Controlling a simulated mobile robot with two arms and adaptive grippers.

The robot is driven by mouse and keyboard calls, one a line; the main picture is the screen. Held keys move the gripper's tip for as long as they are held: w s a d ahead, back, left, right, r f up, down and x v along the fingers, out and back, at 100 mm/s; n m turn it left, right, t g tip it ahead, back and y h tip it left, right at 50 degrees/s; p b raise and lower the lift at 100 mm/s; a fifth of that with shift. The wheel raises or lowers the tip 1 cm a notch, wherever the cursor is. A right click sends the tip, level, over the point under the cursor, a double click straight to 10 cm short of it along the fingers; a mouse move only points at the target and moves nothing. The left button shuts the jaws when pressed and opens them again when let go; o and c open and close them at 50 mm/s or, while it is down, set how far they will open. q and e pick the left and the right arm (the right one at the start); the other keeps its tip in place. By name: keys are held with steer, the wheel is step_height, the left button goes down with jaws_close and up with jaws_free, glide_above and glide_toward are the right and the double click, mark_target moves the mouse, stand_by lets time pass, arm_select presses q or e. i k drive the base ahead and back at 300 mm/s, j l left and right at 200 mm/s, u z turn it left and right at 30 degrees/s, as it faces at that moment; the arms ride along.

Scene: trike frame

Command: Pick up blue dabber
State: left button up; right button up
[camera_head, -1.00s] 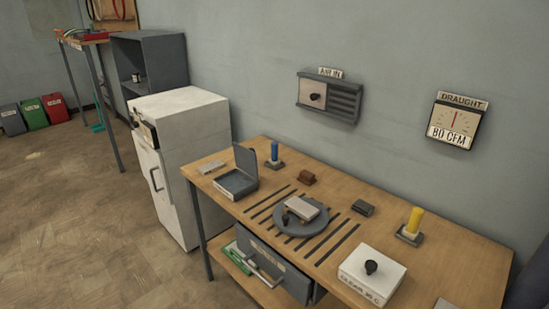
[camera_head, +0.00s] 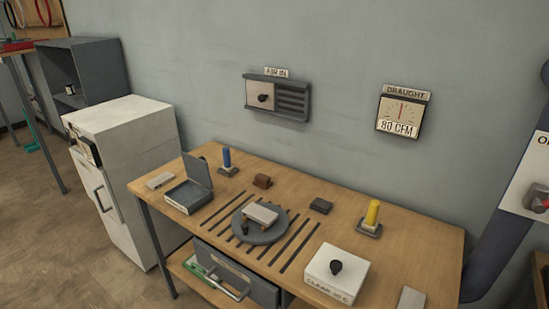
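The blue dabber (camera_head: 227,158) stands upright on a small grey base near the back left of the wooden workbench (camera_head: 410,240). It is just behind the open grey box (camera_head: 188,196). A yellow dabber (camera_head: 372,213) stands upright on a similar base at the right of the bench. Neither of my grippers shows in the head view.
A round grey plate (camera_head: 260,232) with a pale block on it sits over slots mid-bench. A white box with a black knob (camera_head: 336,273) is at the front. A white cabinet (camera_head: 125,130) stands left. An open drawer (camera_head: 237,277) juts out below.

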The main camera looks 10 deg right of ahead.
mark_target(228, 167)
steer(key=i+j+z, duration=0.4)
steer(key=j, duration=0.25)
steer(key=i+j+z, duration=0.2)
steer(key=j, duration=0.15)
steer(key=i+j+z, duration=0.2)
steer(key=j, duration=0.15)
steer(key=j+z, duration=0.2)
steer(key=j, duration=0.2)
